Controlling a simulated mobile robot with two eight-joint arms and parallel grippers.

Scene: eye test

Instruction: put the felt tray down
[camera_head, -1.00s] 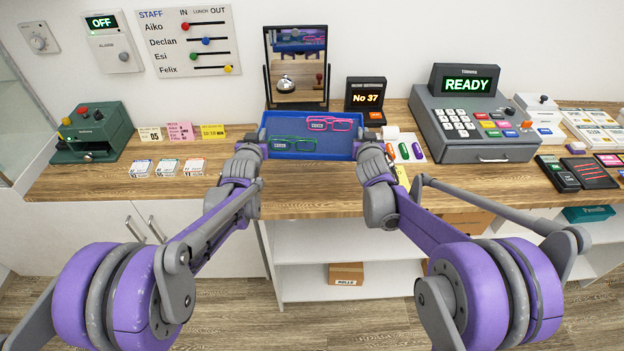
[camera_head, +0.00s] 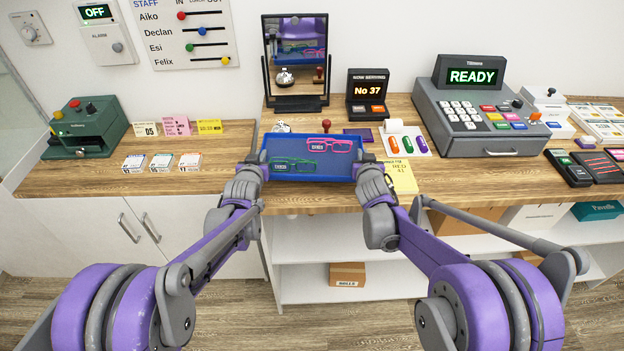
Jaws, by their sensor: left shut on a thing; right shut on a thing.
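The blue felt tray (camera_head: 338,170) is in the middle of the head view, over the front part of the wooden counter. A pair of pink glasses (camera_head: 341,146) and a pair of green glasses (camera_head: 312,163) lie in it, each with a small tag. My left gripper (camera_head: 262,168) is shut on the tray's left end. My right gripper (camera_head: 359,168) is shut on its right end. The tray looks about level from side to side. Its underside is hidden, so I cannot tell how high it is above the counter.
Behind the tray stand a bell (camera_head: 281,127), a red-handled stamp (camera_head: 326,126), a purple card (camera_head: 358,134) and a mirror (camera_head: 296,60). A yellow pad (camera_head: 403,178) lies close to my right gripper. The cash register (camera_head: 480,115) is to the right. Bare counter (camera_head: 225,175) shows to the left.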

